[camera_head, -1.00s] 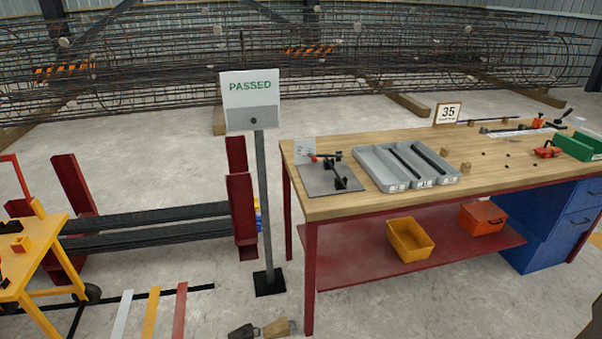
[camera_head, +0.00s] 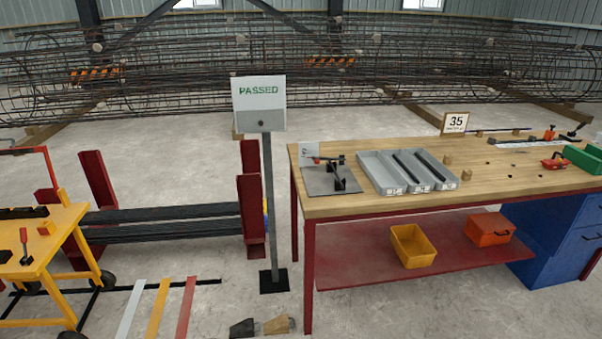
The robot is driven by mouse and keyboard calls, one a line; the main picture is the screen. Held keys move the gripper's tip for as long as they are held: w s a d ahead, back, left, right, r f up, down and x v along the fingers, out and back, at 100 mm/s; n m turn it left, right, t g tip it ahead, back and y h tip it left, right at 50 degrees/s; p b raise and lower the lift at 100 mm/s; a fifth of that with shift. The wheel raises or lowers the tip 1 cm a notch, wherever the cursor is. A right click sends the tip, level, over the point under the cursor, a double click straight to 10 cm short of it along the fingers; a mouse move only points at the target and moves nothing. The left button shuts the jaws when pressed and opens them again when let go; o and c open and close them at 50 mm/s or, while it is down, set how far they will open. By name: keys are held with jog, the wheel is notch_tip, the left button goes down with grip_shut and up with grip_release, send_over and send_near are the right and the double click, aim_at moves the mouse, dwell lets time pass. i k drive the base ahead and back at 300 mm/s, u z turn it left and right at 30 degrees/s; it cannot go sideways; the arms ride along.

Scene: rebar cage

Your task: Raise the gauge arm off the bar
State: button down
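The gauge (camera_head: 333,179) stands on a grey plate at the left end of the wooden workbench (camera_head: 400,202). It has dark parts and a thin arm with a red tip (camera_head: 316,160) pointing left. A small white card (camera_head: 309,150) stands behind it. At this size I cannot tell whether the gauge arm rests on a bar. My gripper is not in view.
A grey tray (camera_head: 378,186) with dark bars lies right of the gauge. A "PASSED" sign (camera_head: 258,103) on a post stands left of the bench. A yellow cart (camera_head: 50,238) is at the left. Open concrete floor (camera_head: 375,304) lies in front of the bench.

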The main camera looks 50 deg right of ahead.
aim_at(317, 159)
jog(key=z, duration=0.15)
jog(key=i, duration=0.95)
jog(key=u, duration=0.05)
